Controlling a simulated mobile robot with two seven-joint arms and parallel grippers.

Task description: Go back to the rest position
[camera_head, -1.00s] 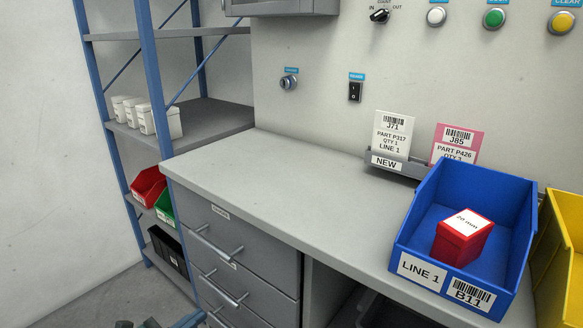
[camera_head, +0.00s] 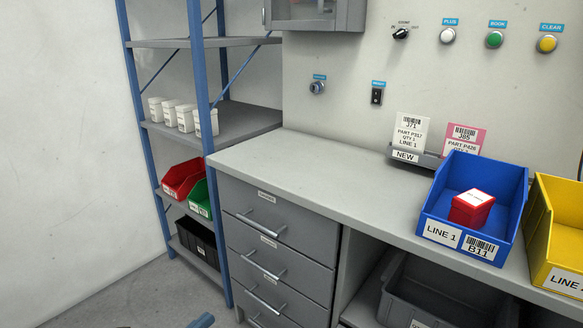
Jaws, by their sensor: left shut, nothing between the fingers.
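Only a dark sliver of my left gripper (camera_head: 122,326) shows at the bottom edge, left of the drawers. It is shut and empty, over the floor and apart from the shelf and the bench. Most of it is cut off by the frame. My right gripper is out of view. The blue LINE 1 bin (camera_head: 430,205) stands on the grey bench (camera_head: 300,160) at the right, with a red box (camera_head: 470,210) with a white top inside it.
A yellow bin (camera_head: 560,240) stands right of the blue one. Grey drawers (camera_head: 280,225) are closed. A grey crate (camera_head: 440,300) sits under the bench. The blue-post shelf (camera_head: 198,60) holds white, red, green and black containers.

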